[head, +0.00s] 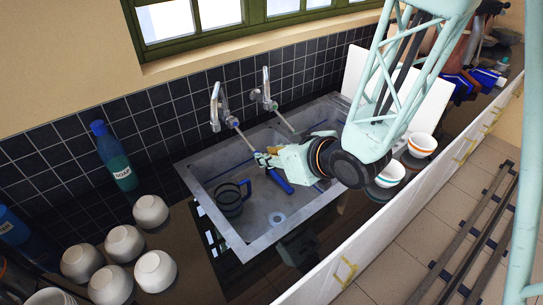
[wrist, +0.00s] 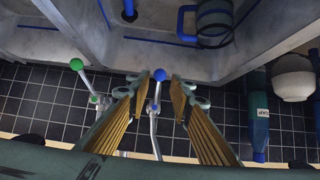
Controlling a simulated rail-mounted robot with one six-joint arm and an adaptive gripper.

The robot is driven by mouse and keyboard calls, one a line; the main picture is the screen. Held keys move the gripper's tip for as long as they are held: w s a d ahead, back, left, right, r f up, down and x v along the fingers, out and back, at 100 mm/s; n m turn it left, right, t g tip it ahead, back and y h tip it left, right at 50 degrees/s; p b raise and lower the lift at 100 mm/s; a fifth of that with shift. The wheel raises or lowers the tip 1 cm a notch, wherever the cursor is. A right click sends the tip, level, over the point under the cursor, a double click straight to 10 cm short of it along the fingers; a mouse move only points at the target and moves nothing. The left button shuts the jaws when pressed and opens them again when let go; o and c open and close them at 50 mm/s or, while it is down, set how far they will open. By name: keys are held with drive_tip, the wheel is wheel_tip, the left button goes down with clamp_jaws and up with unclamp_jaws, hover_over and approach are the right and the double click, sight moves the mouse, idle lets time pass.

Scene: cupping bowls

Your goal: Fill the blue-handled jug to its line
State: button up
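The blue-handled jug (head: 229,198) is dark and stands upright in the left part of the sink (head: 207,165). My gripper (head: 264,160) is above the sink, right of and behind the jug. In the wrist view my gripper (wrist: 162,86) is open, and the blue ball end of a tap lever (wrist: 160,75) lies between its fingertips with gaps either side. The left tap (head: 217,110) shows no visible stream.
A second tap (head: 266,95) has a green-ended lever (wrist: 77,65) in the wrist view. A soap bottle (head: 114,160) and several white bowls (head: 150,210) stand at left. Two striped bowls (head: 421,145) stand at right.

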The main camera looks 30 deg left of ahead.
sight(245, 140)
drive_tip(key=shift+x, duration=2.65)
drive_tip(key=c, duration=0.5)
drive_tip(key=shift+o, duration=0.2)
drive_tip(key=shift+d+r, duration=0.1)
drive_tip(key=shift+r, duration=0.05)
drive_tip(key=shift+o, duration=0.2)
drive_tip(key=shift+s+d+r, duration=0.1)
drive_tip(key=shift+d+r, duration=0.05)
drive_tip(key=shift+r, duration=0.55)
drive_tip(key=shift+f, duration=0.15)
drive_tip(key=shift+c, duration=0.2)
drive_tip(key=shift+o, duration=0.2)
drive_tip(key=shift+a+f+b, duration=0.25)
drive_tip(key=shift+f+b, duration=0.5)
drive_tip(key=shift+f, duration=0.2)
drive_tip(key=shift+c, duration=0.2)
drive_tip(key=o, duration=0.8)
